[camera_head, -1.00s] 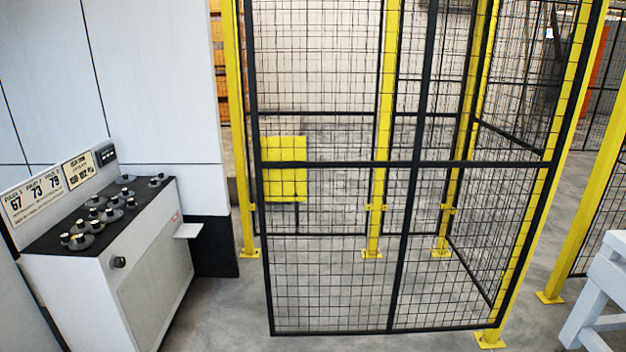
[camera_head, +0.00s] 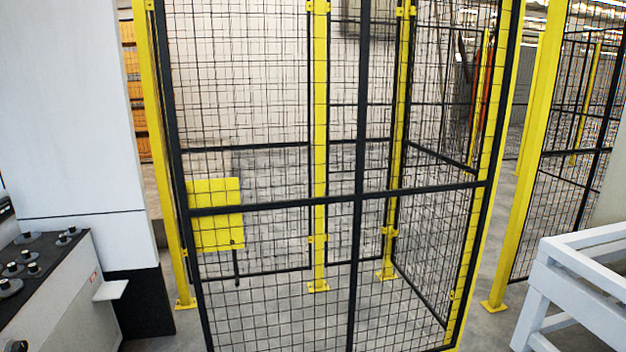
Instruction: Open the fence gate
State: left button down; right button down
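The fence gate (camera_head: 359,195) is a black-framed mesh panel that fills the middle of the head view. It spans between a yellow post (camera_head: 160,150) on the left and a yellow post (camera_head: 497,120) on the right, and looks closed. A yellow plate (camera_head: 214,215) shows at the gate's left side, at mid height, with a short dark rod hanging below it. I cannot tell whether the plate is on the gate or behind it. The gate's lower edge is partly cut off. Neither of my grippers is in view.
A white frame table (camera_head: 570,270) stands at the lower right. More mesh fence (camera_head: 575,150) is at the right. Grey floor shows between the gate and the table.

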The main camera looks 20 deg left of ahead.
aim_at(211, 210)
jog(key=i+j+z, duration=0.15)
jog(key=j, duration=0.35)
jog(key=i+j+z, duration=0.2)
jog(key=j, duration=0.3)
jog(key=i+j+z, duration=0.15)
jog(key=j, duration=0.35)
jog(key=i+j+z, duration=0.2)
jog(key=j, duration=0.35)
jog(key=j+z, duration=0.15)
jog(key=j, duration=0.4)
